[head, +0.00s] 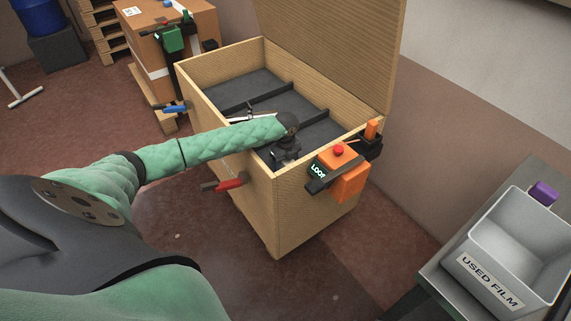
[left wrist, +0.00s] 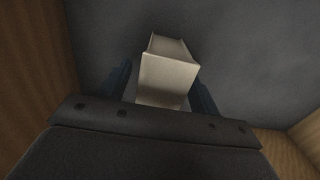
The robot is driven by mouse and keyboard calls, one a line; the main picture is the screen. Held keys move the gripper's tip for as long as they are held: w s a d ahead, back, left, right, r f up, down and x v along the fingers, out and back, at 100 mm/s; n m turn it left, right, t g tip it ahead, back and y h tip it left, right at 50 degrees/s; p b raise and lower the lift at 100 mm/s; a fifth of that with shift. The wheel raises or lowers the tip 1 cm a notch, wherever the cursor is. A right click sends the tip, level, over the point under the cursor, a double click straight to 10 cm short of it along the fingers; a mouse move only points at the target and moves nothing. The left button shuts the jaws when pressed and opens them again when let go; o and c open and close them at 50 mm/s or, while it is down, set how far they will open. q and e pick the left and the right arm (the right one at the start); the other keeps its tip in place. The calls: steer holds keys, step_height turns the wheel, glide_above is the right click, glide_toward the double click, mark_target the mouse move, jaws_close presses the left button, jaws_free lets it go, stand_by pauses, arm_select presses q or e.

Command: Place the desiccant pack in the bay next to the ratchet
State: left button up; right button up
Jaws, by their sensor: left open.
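My left gripper (head: 285,153) reaches down into the nearest bay of the open wooden crate (head: 269,183). In the left wrist view, a pale, box-like pack (left wrist: 168,78), apparently the desiccant pack, lies between the two dark fingers of this gripper (left wrist: 162,94). The fingers are open on either side of the pack; contact cannot be told. The pack is hidden behind my arm in the head view. A thin silver and dark tool (head: 250,117), possibly the ratchet, lies in the middle of the crate, partly hidden by my arm. My right gripper is not in view.
Dark dividers (head: 308,122) split the crate's grey floor into bays; the far bay (head: 235,88) looks empty. The raised lid (head: 330,50) stands behind. An orange device (head: 349,180) hangs at the near right corner. A grey used-film bin (head: 520,240) stands at right.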

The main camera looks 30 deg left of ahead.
arm_select(q)
step_height(320, 180, up, 11)
steer(key=shift+f+b, duration=0.1)
steer(key=shift+b, duration=0.2)
steer(key=shift+r, duration=0.55)
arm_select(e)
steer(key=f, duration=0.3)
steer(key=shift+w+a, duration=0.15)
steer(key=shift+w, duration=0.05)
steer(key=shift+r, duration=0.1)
